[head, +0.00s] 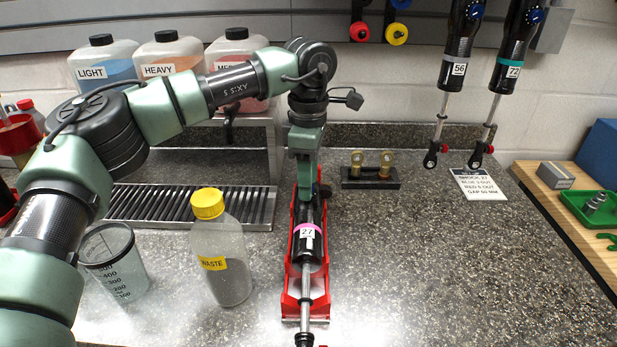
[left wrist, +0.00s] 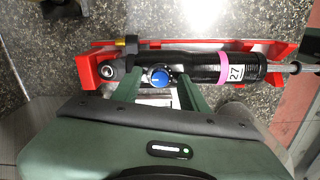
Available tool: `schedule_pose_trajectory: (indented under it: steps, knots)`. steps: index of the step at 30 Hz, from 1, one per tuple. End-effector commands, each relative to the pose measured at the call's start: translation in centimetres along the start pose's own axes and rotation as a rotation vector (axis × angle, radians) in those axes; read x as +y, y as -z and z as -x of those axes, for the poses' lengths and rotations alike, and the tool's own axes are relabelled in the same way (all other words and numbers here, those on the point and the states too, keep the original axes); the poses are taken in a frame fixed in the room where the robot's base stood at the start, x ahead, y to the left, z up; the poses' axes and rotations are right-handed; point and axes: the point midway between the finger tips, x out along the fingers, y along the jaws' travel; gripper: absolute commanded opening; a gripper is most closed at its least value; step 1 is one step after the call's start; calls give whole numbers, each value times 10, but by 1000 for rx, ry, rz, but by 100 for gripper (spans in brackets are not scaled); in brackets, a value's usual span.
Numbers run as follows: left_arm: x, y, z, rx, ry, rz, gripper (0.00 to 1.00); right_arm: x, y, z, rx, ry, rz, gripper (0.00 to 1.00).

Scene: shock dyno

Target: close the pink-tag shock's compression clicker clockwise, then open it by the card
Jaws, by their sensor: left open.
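The pink-tag shock, number 27 (head: 309,250), lies in a red cradle (head: 291,285) on the bench, its rod toward me. In the left wrist view the shock's pink band (left wrist: 222,68) and a blue knob with a pale pointer mark (left wrist: 158,77) show. My left gripper (head: 308,183) is over the far end of the shock. In the left wrist view its open fingers (left wrist: 158,92) stand on either side of the blue knob; whether they touch it I cannot tell. The card (head: 478,185) lies on the bench to the right, its small print naming shock 27. My right gripper is not in view.
A WASTE bottle (head: 229,265) and a clear measuring cup (head: 115,262) stand left of the cradle. A black block with two brass pieces (head: 370,172) is behind it. Shocks 56 (head: 456,55) and 72 (head: 513,55) hang at the back. The bench right of the cradle is clear.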

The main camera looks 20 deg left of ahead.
Motion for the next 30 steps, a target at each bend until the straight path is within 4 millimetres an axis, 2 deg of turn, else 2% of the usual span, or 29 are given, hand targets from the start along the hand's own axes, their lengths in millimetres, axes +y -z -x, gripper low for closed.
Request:
schedule_pose_trajectory:
  steps: [1, 2, 6, 19, 30]
  knots:
    - [0, 0, 0, 0, 0, 0, 43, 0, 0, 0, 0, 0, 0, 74]
    - [0, 0, 0, 0, 0, 0, 38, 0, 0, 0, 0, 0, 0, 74]
    - [0, 0, 0, 0, 0, 0, 0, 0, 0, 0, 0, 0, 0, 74]
    - [0, 0, 0, 0, 0, 58, 0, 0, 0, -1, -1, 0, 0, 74]
    - [0, 0, 0, 0, -1, 335, 0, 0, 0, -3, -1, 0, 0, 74]
